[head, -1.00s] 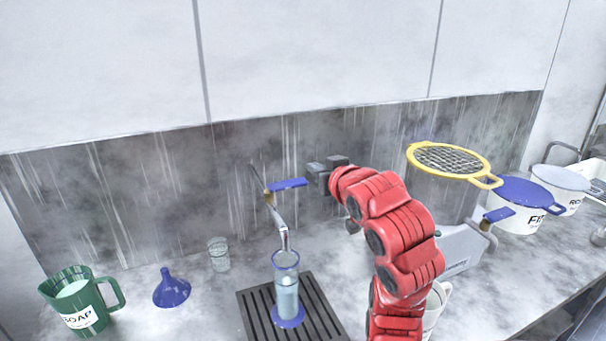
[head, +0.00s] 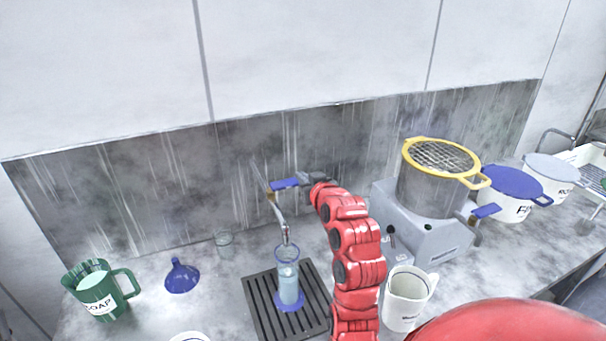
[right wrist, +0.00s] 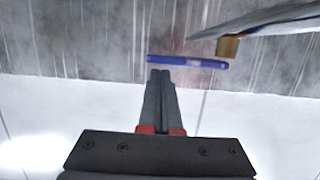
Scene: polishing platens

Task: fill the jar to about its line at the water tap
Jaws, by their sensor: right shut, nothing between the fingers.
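The jar (head: 288,283) is a tall clear cylinder with a blue rim and blue foot. It stands upright on the dark drain grate (head: 262,308), under the spout of the water tap (head: 280,212), with pale blue water high inside. I cannot make out its line or whether water is running. The tap's blue lever (head: 284,184) points right; it also shows in the right wrist view (right wrist: 188,62). My right gripper (head: 304,179) is shut and empty, fingertips at or just short of the lever; contact is unclear. My left gripper is not in view.
A green soap jug (head: 98,292), blue funnel (head: 181,276) and small glass (head: 224,239) stand left. At right are a white mug (head: 405,300), a grey machine (head: 430,245) with a yellow-rimmed sieve (head: 441,157), and a blue-lidded tub (head: 512,205). The wall is close behind the tap.

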